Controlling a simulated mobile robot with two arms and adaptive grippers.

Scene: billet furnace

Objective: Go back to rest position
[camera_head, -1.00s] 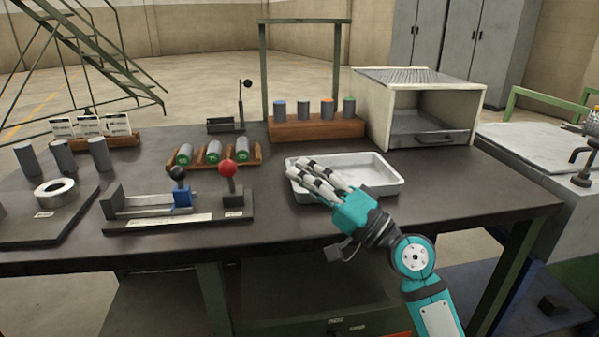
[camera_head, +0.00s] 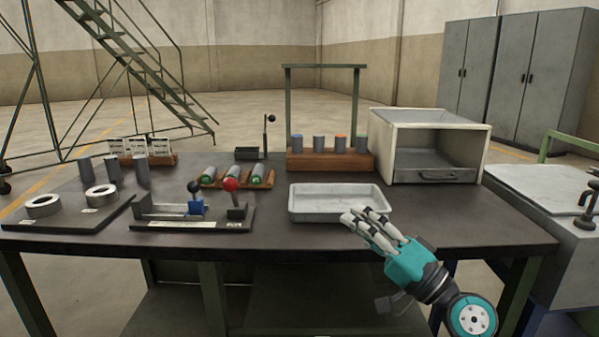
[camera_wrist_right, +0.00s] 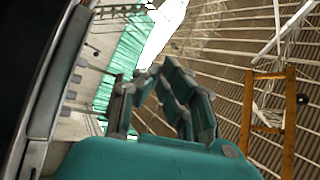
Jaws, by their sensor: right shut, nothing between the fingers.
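My right gripper (camera_head: 368,226) is teal with pale, dark-jointed fingers. In the head view it is over the front right part of the table, just in front of the white tray's right corner. Its fingers are together with nothing between them. It also shows in the right wrist view (camera_wrist_right: 155,85), pointing toward a corrugated wall and roof. My left gripper is not in view.
The dark table (camera_head: 290,240) bears a white tray (camera_head: 340,216), a furnace box (camera_head: 480,150), a wooden rack with several billets (camera_head: 330,162), a lever fixture (camera_head: 190,222) and a plate with two rings (camera_head: 60,222). A sink unit (camera_head: 570,235) stands at right.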

